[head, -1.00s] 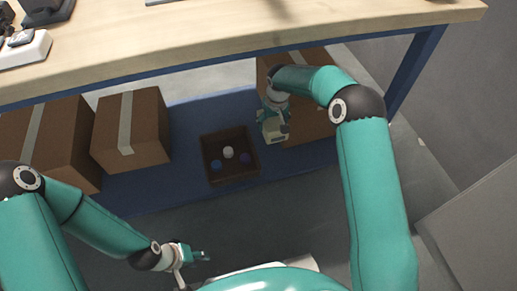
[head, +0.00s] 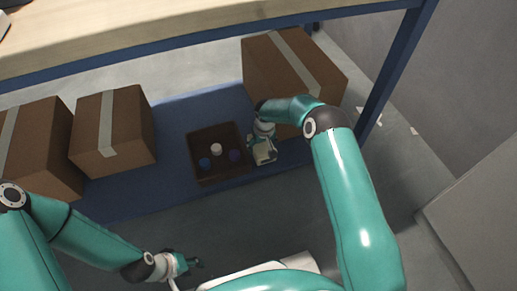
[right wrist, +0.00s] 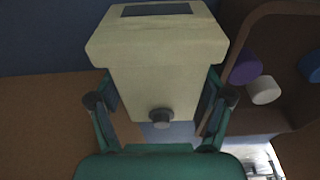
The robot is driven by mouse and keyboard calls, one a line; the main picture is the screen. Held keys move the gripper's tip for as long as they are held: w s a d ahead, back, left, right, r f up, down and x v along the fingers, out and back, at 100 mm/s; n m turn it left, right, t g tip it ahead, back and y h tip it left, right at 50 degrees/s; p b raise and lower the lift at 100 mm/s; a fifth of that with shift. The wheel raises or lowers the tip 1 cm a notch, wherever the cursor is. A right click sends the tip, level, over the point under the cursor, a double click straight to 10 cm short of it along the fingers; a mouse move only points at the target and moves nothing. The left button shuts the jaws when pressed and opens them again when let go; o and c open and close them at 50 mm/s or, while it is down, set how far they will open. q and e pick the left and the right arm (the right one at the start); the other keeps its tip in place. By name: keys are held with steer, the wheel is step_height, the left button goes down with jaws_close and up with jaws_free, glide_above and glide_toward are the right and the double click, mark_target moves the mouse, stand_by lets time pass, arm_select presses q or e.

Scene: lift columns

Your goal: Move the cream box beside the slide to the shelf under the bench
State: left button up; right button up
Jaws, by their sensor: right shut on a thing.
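The cream box (head: 263,152) is in my right gripper (head: 263,140), just right of a brown tray on the blue shelf (head: 172,125) under the bench (head: 200,28). In the right wrist view the cream box (right wrist: 158,52) has a dark panel and a grey knob, and the green fingers of my right gripper (right wrist: 160,105) close on its two sides. I cannot tell whether the box touches the shelf. My left gripper (head: 188,264) is low at the front, away from the shelf; its fingers are too small to judge. I cannot make out a slide.
The brown tray (head: 204,180) holds a blue, a white and a purple piece. Brown cartons stand on the left (head: 112,130) and behind my right arm (head: 290,68). A blue bench leg (head: 395,75) is at the right. Bare shelf shows between the left cartons and the tray.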

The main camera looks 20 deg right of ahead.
steer(key=shift+f, duration=0.25)
steer(key=shift+f+b, duration=0.55)
steer(key=shift+b, duration=0.05)
steer(key=o, duration=1.2)
steer(key=shift+r, duration=0.1)
